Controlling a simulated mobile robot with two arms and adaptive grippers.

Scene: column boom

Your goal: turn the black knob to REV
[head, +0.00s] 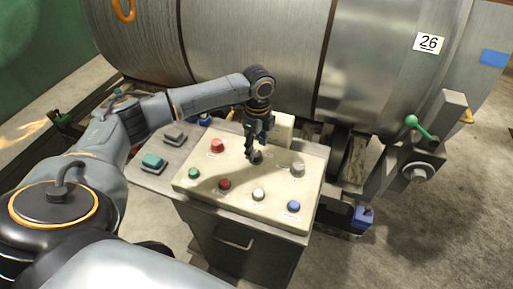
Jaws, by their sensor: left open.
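The black knob (256,158) sits near the middle of the cream control panel (210,179), in the back row of controls. My left gripper (253,151) points down right at the knob, its fingers open around or just above it; I cannot tell whether they touch it. The fingers partly hide the knob, and its pointer and the REV marking cannot be read. My right gripper is out of view.
The panel also bears a red button (217,146), a grey knob (298,169), a green button (194,173), a dark red button (224,184), a white button (258,194) and a blue button (293,206). A green-tipped lever (412,121) is at right.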

